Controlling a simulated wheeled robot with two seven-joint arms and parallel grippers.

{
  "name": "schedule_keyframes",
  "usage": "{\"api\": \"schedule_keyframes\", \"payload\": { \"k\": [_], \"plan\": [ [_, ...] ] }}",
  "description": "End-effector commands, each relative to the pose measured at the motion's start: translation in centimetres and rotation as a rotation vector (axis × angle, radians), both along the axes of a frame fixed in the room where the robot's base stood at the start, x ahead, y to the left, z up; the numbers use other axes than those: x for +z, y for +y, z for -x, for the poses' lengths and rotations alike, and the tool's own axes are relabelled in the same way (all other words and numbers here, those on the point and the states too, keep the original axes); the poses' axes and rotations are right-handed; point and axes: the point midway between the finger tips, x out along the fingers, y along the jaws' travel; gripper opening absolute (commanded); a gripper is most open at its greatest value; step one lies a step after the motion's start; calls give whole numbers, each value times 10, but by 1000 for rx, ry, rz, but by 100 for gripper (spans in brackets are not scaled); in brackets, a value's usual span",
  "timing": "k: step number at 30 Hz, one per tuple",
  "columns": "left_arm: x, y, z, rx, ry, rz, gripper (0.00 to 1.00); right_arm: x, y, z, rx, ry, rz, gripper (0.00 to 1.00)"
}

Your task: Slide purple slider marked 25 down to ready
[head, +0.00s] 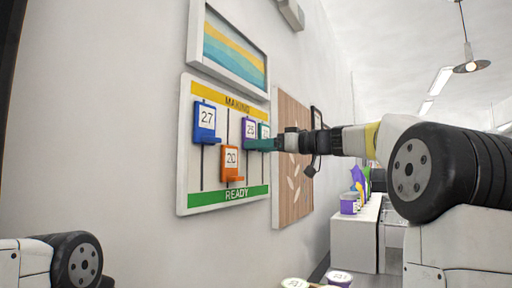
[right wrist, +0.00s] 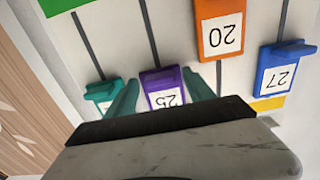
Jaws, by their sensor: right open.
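The purple slider marked 25 (head: 249,128) sits high on its track on the wall board, just under the yellow MAKING band (head: 236,104). The green READY band (head: 238,194) is at the board's bottom. My right gripper (head: 259,144) is at the purple slider. In the right wrist view, which is upside down, the open teal fingers (right wrist: 160,95) stand on either side of the purple slider (right wrist: 162,80). Whether they touch it I cannot tell. The slider's lower label is partly hidden by the gripper body. My left gripper is out of view.
A blue slider 27 (head: 205,121) is high at left, and an orange slider 20 (head: 230,161) is low near READY. A teal slider (right wrist: 100,92) is close beside one finger. A wooden panel (head: 294,195) hangs right of the board. A white counter (head: 354,236) stands farther back.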

Motion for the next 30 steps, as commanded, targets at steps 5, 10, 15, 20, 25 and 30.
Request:
{"api": "schedule_keyframes", "payload": {
  "k": [5, 10, 15, 20, 25, 30],
  "plan": [
    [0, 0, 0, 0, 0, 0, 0, 0, 0, 0, 0, 0, 0, 38],
    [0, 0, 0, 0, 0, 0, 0, 0, 0, 0, 0, 0, 0, 5],
    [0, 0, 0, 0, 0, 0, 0, 0, 0, 0, 0, 0, 0, 0],
    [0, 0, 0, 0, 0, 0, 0, -6, -1, 0, 0, 2, 1, 0],
    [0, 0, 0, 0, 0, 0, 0, -42, -1, 0, 0, 6, 1, 0],
    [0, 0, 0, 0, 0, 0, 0, -79, 0, 0, 1, 5, 0, 0]
  ]
}}
